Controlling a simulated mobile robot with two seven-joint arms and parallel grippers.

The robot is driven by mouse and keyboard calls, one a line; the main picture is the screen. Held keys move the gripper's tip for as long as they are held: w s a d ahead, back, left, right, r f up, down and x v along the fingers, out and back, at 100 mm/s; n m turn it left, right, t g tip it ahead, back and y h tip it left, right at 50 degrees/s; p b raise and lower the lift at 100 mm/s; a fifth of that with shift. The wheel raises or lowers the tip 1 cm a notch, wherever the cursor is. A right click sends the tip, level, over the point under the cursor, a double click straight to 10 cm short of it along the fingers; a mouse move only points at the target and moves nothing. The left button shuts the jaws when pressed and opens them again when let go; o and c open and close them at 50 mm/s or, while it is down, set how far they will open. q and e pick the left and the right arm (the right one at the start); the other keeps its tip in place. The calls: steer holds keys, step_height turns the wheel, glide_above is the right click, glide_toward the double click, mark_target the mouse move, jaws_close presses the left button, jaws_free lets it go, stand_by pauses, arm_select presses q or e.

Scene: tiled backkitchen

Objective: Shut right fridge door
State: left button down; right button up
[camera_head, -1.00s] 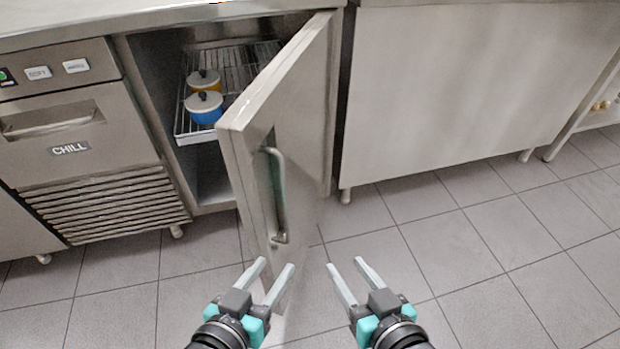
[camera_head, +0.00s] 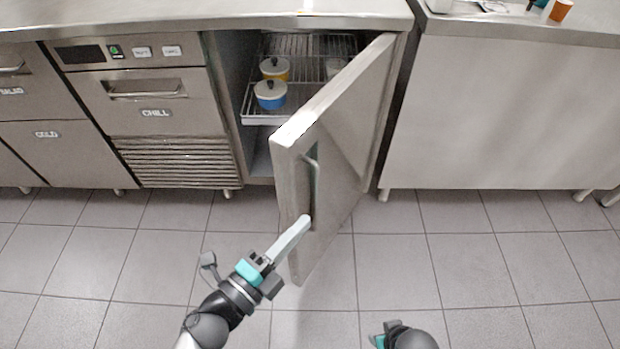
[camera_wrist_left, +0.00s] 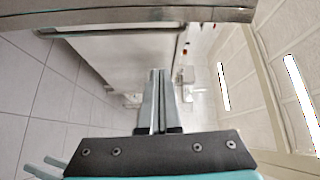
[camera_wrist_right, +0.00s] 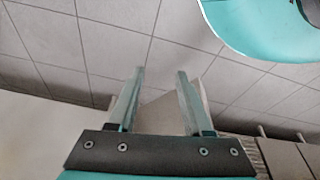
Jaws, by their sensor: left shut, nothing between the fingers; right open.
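The right fridge door (camera_head: 345,140) stands open, swung out from the steel counter, with a vertical bar handle (camera_head: 313,172) on its outer face. My left gripper (camera_head: 306,221) is shut and empty. Its fingertips are at the door's outer face, just below the handle; I cannot tell if they touch. The shut fingers also show in the left wrist view (camera_wrist_left: 158,74). My right gripper is mostly below the head view's bottom edge. In the right wrist view its fingers (camera_wrist_right: 161,72) are open and empty, away from the door.
Inside the open fridge compartment, a blue pot (camera_head: 270,95) and a yellow pot (camera_head: 274,68) stand on a wire shelf (camera_head: 262,118). A drawer unit (camera_head: 150,100) is left of the opening. A plain steel counter (camera_head: 490,120) stands to the right. The tiled floor (camera_head: 480,260) is clear.

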mark_target(316, 192)
arm_select(q)
steer(key=w+d+m+b, duration=0.1)
steer(key=w+d+m, duration=0.1)
steer(key=w+d, duration=0.5)
steer(key=a, duration=0.2)
steer(key=w+a+b, duration=0.1)
steer(key=shift+w+a+f+g+h, duration=0.2)
steer(key=shift+a+g+h, duration=0.1)
steer(key=shift+a+g, duration=0.1)
arm_select(e)
steer(key=r, duration=0.1)
steer(key=w+r, duration=0.1)
steer(key=r, duration=0.1)
steer(key=shift+w+a+r, duration=0.15)
steer(key=shift+a+r, duration=0.1)
steer(key=shift+r, duration=0.1)
